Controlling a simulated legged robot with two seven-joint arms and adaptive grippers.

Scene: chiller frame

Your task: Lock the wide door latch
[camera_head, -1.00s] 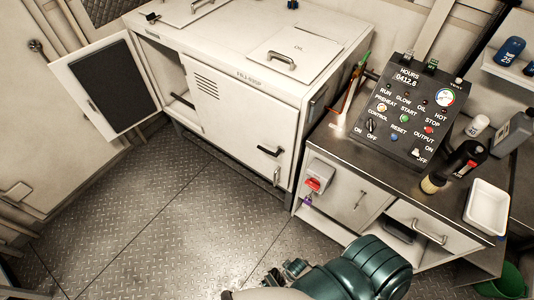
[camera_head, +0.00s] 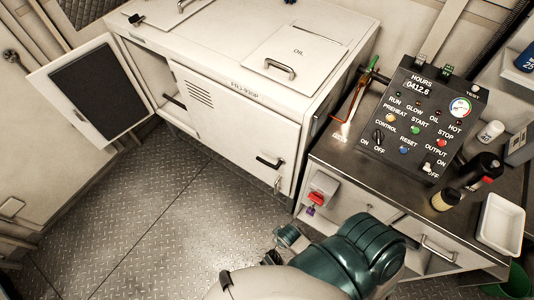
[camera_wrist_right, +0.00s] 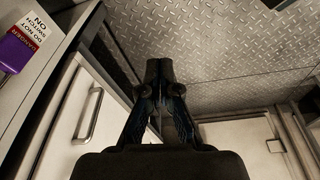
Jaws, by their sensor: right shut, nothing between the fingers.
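The wide door (camera_head: 235,125) of the white cabinet stands at the middle of the head view and looks closed against its frame. Its dark lever latch (camera_head: 269,163) sits near the door's right edge and lies roughly across, slightly tilted. A small bright handle (camera_head: 278,184) hangs just below it. My right gripper (camera_wrist_right: 165,72) is shut and empty in the wrist view, its fingertips meeting over the floor. A bar handle (camera_wrist_right: 88,115) on a pale panel is left of it, apart from the fingers. My left gripper is not in view.
A narrow door (camera_head: 92,90) stands open at the left. A red lockout with purple padlock (camera_head: 316,199) hangs right of the wide door; its tag shows in the wrist view (camera_wrist_right: 24,40). A control box (camera_head: 420,120) stands on the counter. The metal floor (camera_head: 150,225) is clear.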

